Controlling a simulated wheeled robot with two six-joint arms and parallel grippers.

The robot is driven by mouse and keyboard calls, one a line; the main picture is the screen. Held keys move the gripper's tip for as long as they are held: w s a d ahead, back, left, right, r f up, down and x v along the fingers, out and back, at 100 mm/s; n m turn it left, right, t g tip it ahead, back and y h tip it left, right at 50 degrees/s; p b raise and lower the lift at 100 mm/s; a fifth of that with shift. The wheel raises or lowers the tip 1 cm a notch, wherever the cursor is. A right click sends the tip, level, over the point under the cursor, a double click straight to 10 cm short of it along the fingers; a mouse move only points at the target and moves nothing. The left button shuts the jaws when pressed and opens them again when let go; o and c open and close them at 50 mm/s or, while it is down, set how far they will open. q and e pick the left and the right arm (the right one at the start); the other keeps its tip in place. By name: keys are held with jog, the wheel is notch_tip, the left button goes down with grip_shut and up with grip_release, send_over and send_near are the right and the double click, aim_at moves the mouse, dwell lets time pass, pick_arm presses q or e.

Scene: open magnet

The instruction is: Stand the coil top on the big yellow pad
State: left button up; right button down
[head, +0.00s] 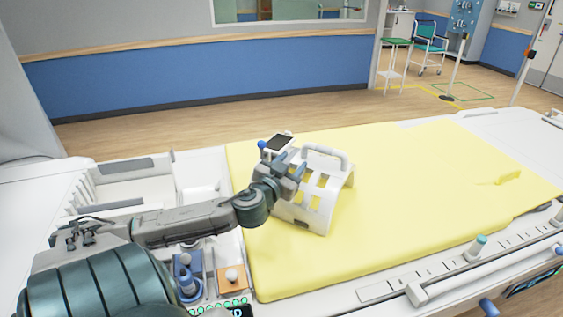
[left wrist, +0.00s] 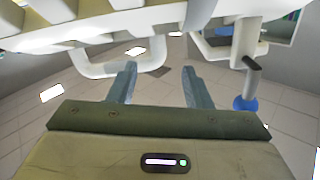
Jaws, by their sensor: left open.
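The coil top (head: 322,210) is a white curved shell with square openings and a loop handle along its upper edge. It is upright on the left part of the big yellow pad (head: 420,190), its lower edge appearing to touch the pad. My left gripper (head: 294,169) is open beside the shell's upper left side and hides part of it. In the left wrist view the two fingers (left wrist: 160,85) are apart with nothing between them. The white shell (left wrist: 180,12) and its handle lie just beyond them. My right gripper is not in view.
A white tray (head: 125,190) and small items, including a blue one (head: 187,280), lie left of the pad. The pad's middle and right are clear, except a small yellow block (head: 507,175).

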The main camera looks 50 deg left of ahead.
pick_arm(q)
jog(key=shift+p+v, duration=0.5)
jog(key=shift+v, duration=2.4)
